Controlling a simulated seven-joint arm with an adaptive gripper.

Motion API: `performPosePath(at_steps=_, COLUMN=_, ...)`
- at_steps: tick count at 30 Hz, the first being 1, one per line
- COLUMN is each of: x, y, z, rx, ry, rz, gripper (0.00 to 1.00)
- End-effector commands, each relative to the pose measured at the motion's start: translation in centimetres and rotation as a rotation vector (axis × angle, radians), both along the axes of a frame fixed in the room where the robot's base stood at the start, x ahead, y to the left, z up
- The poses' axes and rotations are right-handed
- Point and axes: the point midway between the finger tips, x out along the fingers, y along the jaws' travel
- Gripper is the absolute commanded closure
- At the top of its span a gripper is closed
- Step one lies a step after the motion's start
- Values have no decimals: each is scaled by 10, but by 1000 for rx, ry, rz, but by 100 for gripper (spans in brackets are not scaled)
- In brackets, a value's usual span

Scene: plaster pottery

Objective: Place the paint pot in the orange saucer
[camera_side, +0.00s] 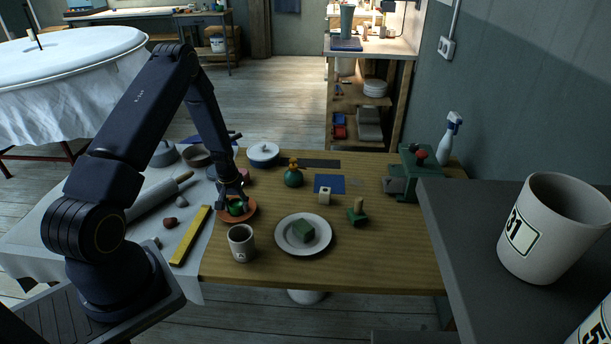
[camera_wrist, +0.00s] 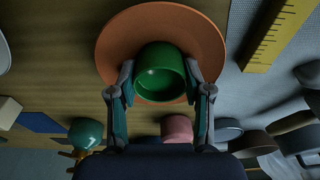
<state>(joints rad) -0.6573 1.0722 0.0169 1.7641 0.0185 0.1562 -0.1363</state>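The green paint pot (camera_wrist: 160,72) is between the two fingers of my gripper (camera_wrist: 160,85), and both fingers lie against its sides in the wrist view. Its open rim faces the wrist camera. The orange saucer (camera_wrist: 118,38) is directly beneath the pot. In the side view my gripper (camera_side: 233,199) points down over the orange saucer (camera_side: 251,213), and the green pot (camera_side: 236,208) shows low within the saucer's outline. I cannot tell whether the pot's base touches the saucer, since the pot and fingers hide the contact.
A grey mug (camera_side: 241,243) stands just in front of the saucer. A white plate (camera_side: 283,240) with a green block (camera_side: 304,231) is to the right. A yellow ruler (camera_side: 190,236) lies left. A green round bottle (camera_side: 293,177) and a lidded white pot (camera_side: 263,155) stand behind.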

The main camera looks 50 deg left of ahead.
Motion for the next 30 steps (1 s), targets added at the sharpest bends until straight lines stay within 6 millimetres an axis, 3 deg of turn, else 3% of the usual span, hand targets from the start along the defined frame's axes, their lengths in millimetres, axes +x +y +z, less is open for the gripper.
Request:
performPosePath(at_steps=7, x=0, y=0, z=0, rx=0, ry=0, rz=0, gripper=26)
performPosePath(at_steps=18, x=0, y=0, z=5, rx=1, ry=-1, rz=0, gripper=25)
performPosePath(at_steps=23, x=-2, y=-2, z=29, rx=2, ry=-2, rz=0, gripper=25)
performPosePath(at_steps=30, x=-8, y=-8, z=84, rx=3, ry=-3, rz=0, gripper=25)
